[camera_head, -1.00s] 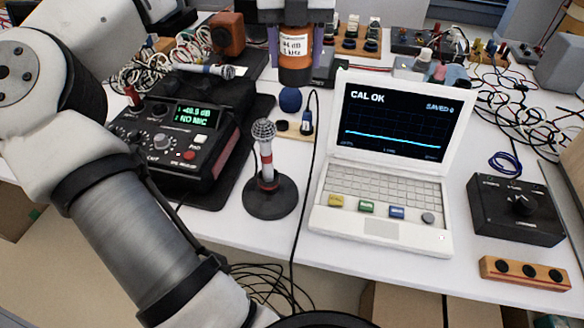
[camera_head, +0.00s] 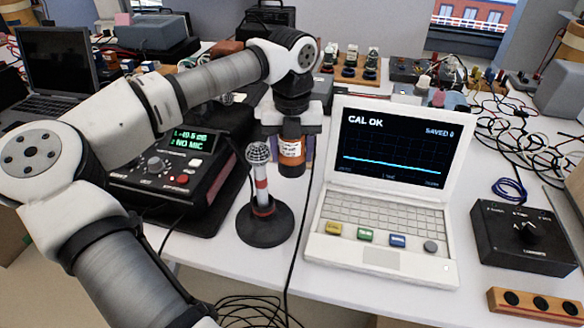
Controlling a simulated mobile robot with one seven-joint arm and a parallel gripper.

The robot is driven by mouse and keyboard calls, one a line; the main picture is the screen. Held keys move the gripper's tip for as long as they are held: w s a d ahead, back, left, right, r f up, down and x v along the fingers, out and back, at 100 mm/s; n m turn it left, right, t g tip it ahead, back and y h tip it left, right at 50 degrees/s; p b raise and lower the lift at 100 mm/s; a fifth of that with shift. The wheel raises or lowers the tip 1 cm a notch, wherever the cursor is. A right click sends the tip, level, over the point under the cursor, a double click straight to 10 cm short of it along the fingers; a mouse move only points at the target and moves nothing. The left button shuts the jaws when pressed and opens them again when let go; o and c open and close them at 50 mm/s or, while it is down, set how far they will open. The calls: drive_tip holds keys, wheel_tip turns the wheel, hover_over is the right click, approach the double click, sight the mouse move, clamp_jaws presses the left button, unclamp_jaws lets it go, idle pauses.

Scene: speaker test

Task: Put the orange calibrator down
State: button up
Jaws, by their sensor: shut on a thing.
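The orange calibrator (camera_head: 291,152) is a short upright cylinder with a pale label and a dark lower end. My gripper (camera_head: 291,142) points down and is shut on it, with purple-padded fingers on its left and right. They are between the microphone and the laptop, a little behind the microphone. I cannot tell whether the calibrator's lower end touches the white table (camera_head: 225,262) or hangs just above it. The small stand with the blue ball is hidden behind my gripper and the calibrator.
A microphone on a round black base (camera_head: 265,222) stands close at front left. The open laptop (camera_head: 385,205) reads "CAL OK". A black meter (camera_head: 180,170) reads "NO MIC". A dark cable runs between microphone and laptop. A black knob box (camera_head: 525,238) is at right.

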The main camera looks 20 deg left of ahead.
drive_tip(key=shift+f, duration=2.55)
drive_tip(key=o, duration=1.2)
drive_tip(key=shift+o, duration=0.2)
wheel_tip(320, 180, up, 12)
drive_tip(key=shift+r, duration=0.15)
